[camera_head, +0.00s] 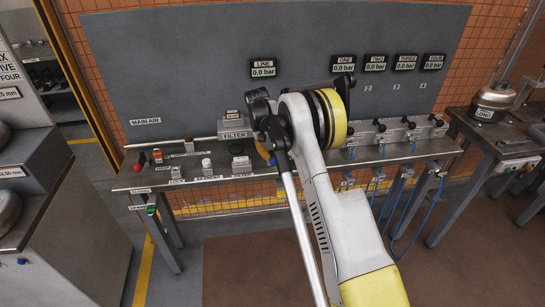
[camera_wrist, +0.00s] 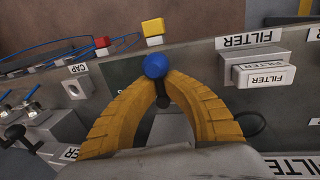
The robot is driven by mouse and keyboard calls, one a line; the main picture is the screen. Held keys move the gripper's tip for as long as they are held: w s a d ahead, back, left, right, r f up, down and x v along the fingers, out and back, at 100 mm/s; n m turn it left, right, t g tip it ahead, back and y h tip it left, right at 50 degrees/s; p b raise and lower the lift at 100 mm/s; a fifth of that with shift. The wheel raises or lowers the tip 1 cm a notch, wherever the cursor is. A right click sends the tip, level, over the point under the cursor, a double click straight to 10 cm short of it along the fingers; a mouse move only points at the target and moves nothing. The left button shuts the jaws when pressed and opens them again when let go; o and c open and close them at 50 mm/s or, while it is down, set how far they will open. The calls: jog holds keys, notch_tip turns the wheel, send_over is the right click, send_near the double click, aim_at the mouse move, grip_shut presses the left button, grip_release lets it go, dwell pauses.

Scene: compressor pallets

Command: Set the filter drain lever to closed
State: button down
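The filter drain lever has a blue ball knob (camera_wrist: 156,66) on a short black stem, seen in the middle of the wrist view. My gripper (camera_wrist: 165,77) has two yellow ribbed fingers that arch together, with their tips closed at the knob and stem. In the head view my gripper (camera_head: 265,152) is low over the bench, beside the box labelled FILTER (camera_head: 234,130). My wrist and arm hide most of the lever there. I cannot read the lever's open or closed marking.
In the wrist view, FILTER-labelled blocks (camera_wrist: 262,75) stand to the right and a CAP-labelled part (camera_wrist: 76,88) to the left. The bench (camera_head: 150,178) carries small labelled parts at left and valves with blue hoses (camera_head: 410,130) at right. The gauges (camera_head: 264,68) read 0.0 bar.

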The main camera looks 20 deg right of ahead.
jog(key=shift+s, duration=0.2)
jog(key=c, duration=1.3)
grip_release()
jog(key=shift+s, duration=0.1)
jog(key=shift+o, duration=0.2)
jog(key=shift+a, duration=0.1)
notch_tip(320, 180, up, 12)
jog(key=a, duration=0.2)
jog(key=shift+w, duration=0.45)
jog(key=shift+a+f, duration=0.1)
